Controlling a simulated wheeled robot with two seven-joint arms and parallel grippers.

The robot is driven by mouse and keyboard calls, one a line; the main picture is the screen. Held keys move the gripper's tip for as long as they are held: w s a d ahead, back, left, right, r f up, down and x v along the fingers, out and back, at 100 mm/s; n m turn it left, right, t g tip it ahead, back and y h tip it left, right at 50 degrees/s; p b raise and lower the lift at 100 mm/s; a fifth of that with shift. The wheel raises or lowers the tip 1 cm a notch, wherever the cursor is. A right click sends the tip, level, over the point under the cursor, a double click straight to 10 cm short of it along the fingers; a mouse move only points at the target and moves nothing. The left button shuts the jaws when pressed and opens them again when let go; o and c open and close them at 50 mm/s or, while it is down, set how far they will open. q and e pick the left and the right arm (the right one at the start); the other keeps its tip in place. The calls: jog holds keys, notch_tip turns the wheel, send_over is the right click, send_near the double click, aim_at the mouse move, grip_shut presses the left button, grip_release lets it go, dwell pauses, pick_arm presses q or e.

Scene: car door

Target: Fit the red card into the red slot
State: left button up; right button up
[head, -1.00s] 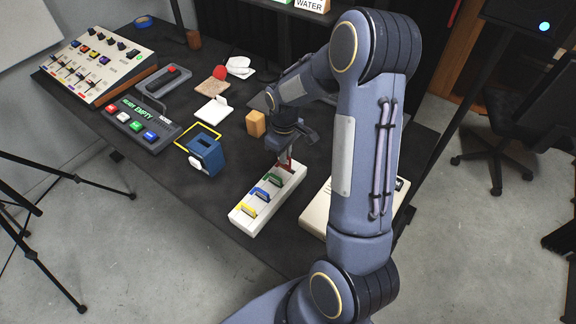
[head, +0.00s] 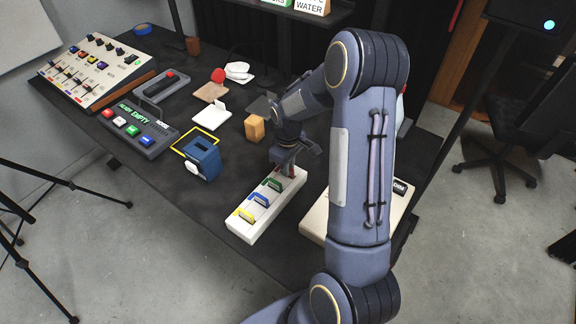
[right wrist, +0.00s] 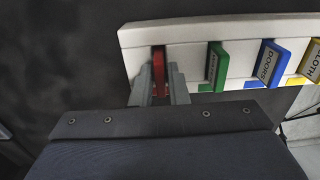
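The white slotted bar (head: 265,211) lies on the dark table, with yellow (head: 246,215), blue (head: 261,200) and green (head: 274,184) cards standing along it. My right gripper (head: 289,170) is at the bar's far end. In the right wrist view the gripper fingers (right wrist: 158,92) close on the red card (right wrist: 158,66), which stands at the bar's left end over a dark slot. Its lower edge is hidden, so I cannot tell how deep it sits. The green (right wrist: 214,66), blue (right wrist: 267,62) and yellow (right wrist: 313,61) cards also show there. My left gripper is out of view.
A beige box (head: 317,220) stands close right of the bar, partly behind my arm. A blue slotted box (head: 203,160), a tan block (head: 254,127) and a button panel (head: 138,128) are to the left.

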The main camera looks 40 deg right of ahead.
jog(key=shift+o, duration=1.4)
jog(key=shift+r, duration=0.2)
notch_tip(320, 180, up, 12)
jog(key=s+a+r+m+t+y, duration=0.2)
jog(key=s+a+r+t, duration=0.1)
jog(key=s+a+r, duration=0.6)
jog(key=s+a+f+m+t+y, duration=0.1)
jog(key=s+a+f+m+t, duration=0.1)
jog(key=s+a, duration=0.5)
jog(key=s+m, duration=0.1)
jog(key=s, duration=0.4)
jog(key=shift+a+f+t+y, duration=0.3)
jog(key=shift+a+f+y, duration=0.05)
jog(key=shift+a+y, duration=0.05)
